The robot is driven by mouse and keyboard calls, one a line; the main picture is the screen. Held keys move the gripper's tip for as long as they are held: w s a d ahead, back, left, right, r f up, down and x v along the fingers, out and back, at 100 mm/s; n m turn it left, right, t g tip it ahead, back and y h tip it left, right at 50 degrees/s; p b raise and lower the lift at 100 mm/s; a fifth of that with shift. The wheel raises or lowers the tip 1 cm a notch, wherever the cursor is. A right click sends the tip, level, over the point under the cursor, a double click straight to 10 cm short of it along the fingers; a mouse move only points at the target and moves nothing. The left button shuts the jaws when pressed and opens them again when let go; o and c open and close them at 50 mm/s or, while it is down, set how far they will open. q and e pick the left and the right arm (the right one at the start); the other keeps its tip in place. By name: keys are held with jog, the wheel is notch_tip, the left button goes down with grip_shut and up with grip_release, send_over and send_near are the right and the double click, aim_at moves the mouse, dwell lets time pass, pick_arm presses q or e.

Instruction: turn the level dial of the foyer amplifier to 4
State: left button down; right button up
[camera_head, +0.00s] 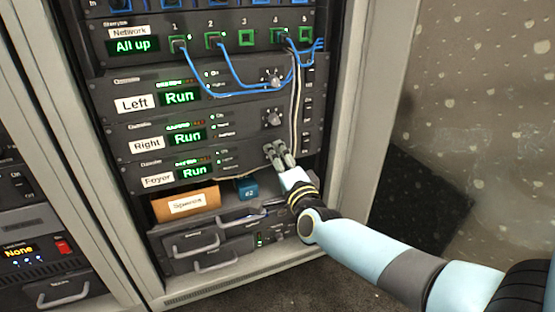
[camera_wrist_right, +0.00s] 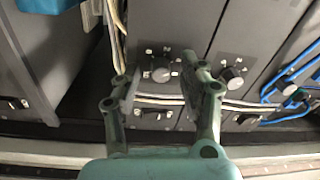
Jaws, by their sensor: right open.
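The foyer amplifier (camera_head: 195,172) is the lowest of three grey rack units, labelled "Foyer", with a green "Run" display. My right gripper (camera_head: 276,151) is at its right end and hides its dial in the head view. In the right wrist view, the level dial (camera_wrist_right: 161,74) is a round knob with small marks around it, seen between the fingers of my open right gripper. I cannot tell whether the fingers touch the knob. The marks and pointer are too small to read. My left gripper is not in view.
Above are the Right amplifier's dial (camera_head: 273,119) and the Left amplifier's dial (camera_head: 275,82). Pale cables (camera_head: 296,100) hang just right of the dials, and blue cables (camera_head: 235,83) cross above. An orange box labelled "Spares" (camera_head: 186,204) and a blue block (camera_head: 247,188) sit below.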

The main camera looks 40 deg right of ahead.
jog(key=v, duration=1.2)
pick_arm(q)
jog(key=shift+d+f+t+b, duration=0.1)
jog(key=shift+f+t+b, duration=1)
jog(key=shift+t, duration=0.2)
pick_arm(e)
jog(key=w+d+r+n, duration=0.1)
jog(key=w+d+n, duration=0.2)
jog(key=w+n, duration=0.9)
jog(key=shift+d+n+g, duration=0.2)
jog(key=shift+n+g, duration=0.1)
jog(key=shift+n, duration=0.1)
jog(key=shift+r, duration=0.1)
grip_shut()
